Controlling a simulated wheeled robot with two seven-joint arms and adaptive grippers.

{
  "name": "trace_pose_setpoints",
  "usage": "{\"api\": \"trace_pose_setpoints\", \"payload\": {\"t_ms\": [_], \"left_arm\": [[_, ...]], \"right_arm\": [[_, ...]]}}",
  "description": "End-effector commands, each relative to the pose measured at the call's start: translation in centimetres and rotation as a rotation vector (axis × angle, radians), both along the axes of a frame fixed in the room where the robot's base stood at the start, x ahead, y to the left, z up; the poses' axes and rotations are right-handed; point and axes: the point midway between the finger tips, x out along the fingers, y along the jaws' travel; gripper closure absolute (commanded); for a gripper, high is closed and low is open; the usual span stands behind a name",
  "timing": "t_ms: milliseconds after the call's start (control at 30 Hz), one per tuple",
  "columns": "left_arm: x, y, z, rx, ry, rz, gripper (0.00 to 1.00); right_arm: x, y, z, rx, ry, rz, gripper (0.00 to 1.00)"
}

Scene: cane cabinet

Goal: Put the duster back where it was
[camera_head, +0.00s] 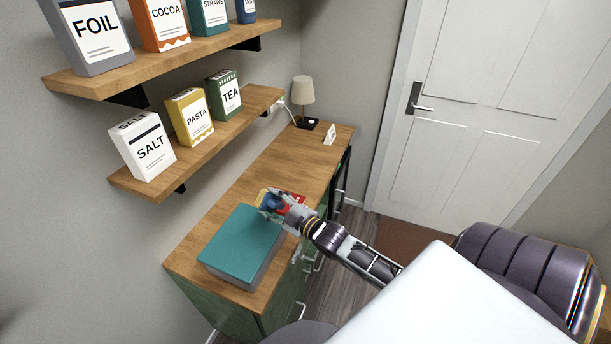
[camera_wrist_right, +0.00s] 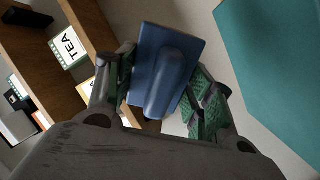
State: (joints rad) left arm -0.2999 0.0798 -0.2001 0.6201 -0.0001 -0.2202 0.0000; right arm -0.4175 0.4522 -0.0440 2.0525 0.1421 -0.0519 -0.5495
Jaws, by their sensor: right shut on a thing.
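My right gripper (camera_head: 272,208) reaches over the wooden top of the green cabinet (camera_head: 285,165), just beyond the teal box. In the right wrist view it is shut on a blue block-like thing with a raised rounded grip, which I take for the duster (camera_wrist_right: 165,68). The duster sits between the two green-padded fingers. In the head view only a small blue part of it shows beside the fingers, and I cannot tell whether it touches anything below. My left gripper is not in view.
The teal box (camera_head: 243,243) stands on the cabinet's near end. A red and yellow item (camera_head: 292,197) lies by my gripper, partly hidden. A lamp (camera_head: 304,95) and small white card (camera_head: 330,134) stand at the far end. Wall shelves (camera_head: 215,125) hold several labelled boxes. The cabinet top's middle is clear.

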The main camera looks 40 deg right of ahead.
Motion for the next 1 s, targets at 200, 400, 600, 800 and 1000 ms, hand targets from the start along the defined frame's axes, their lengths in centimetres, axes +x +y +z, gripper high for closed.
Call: {"api": "trace_pose_setpoints", "payload": {"t_ms": [200,400,600,800,1000], "left_arm": [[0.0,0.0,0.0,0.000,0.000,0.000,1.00],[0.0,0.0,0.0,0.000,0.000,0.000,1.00],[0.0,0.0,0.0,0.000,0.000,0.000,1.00],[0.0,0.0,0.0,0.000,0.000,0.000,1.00],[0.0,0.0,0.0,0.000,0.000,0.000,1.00]], "right_arm": [[-0.1,1.0,-0.1,0.005,-0.001,-0.040,0.77],[-0.1,1.9,-0.1,0.004,0.001,-0.074,0.77],[-0.1,2.8,-0.1,0.005,0.000,-0.109,0.77],[0.0,3.7,0.0,0.005,0.000,-0.142,0.77],[0.1,4.5,0.2,0.005,-0.001,-0.176,0.77]]}}
